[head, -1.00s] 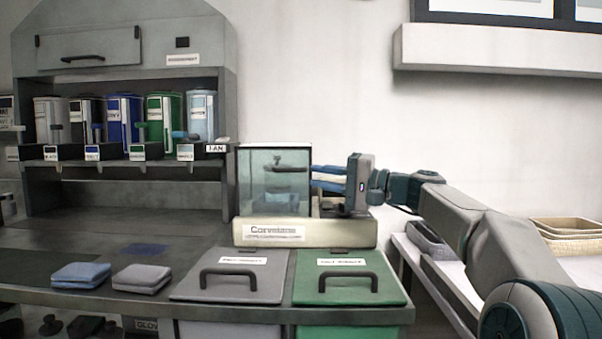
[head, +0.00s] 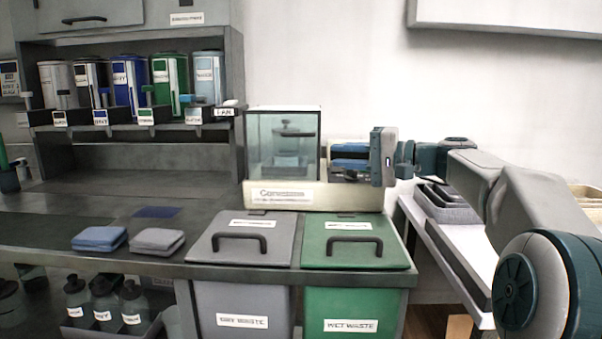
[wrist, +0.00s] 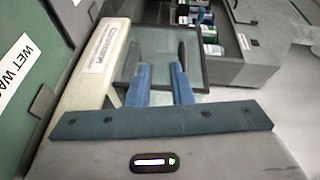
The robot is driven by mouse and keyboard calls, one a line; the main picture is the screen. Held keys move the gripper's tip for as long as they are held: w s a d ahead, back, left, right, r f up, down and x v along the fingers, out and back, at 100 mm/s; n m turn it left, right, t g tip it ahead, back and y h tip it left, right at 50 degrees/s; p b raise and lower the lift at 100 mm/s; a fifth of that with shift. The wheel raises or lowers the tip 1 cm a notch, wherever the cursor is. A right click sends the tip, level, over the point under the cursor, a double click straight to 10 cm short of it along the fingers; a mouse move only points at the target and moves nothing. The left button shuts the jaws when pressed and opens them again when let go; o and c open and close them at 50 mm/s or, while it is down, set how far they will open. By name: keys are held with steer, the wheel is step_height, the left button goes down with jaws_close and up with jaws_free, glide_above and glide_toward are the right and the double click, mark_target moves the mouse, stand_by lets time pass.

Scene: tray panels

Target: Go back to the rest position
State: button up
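My gripper (head: 338,158) is just right of the glass-walled box (head: 284,150), above the right end of its cream base (head: 290,196). Its blue fingers point left toward the box. In the wrist view, the gripper (wrist: 160,65) has its two fingers apart, with nothing seen between them. The glass box (wrist: 208,72) lies ahead of the fingertips there. I cannot tell whether the fingers touch it. My arm reaches in from the right.
Grey (head: 240,262) and green (head: 350,268) waste bins with handled lids stand in front of the box. Two folded cloths (head: 100,239) (head: 157,242) lie on the counter (head: 40,215). Several canisters stand on the shelf. A white side table (head: 455,245) holds trays at right.

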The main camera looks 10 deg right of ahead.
steer(key=s+a+f+g+h+p, duration=0.3)
steer(key=s+a+g+h+p, duration=0.2)
steer(key=s+a+h+p, duration=0.65)
steer(key=s+d+r+n+h+p, duration=0.1)
steer(key=s+d+p, duration=0.2)
steer(key=s+p, duration=0.3)
steer(key=s+d+n+g+h+p, duration=0.1)
steer(key=s+d+n+p, duration=0.1)
steer(key=s+p, duration=0.4)
steer(key=s+d+r+n+h+p, duration=0.1)
steer(key=s+d+p, duration=0.3)
steer(key=s+p, duration=0.2)
steer(key=shift+d+r+n+p, duration=0.15)
steer(key=shift+r+n+p, duration=0.15)
steer(key=shift+p, duration=0.4)
steer(key=shift+o, duration=0.3)
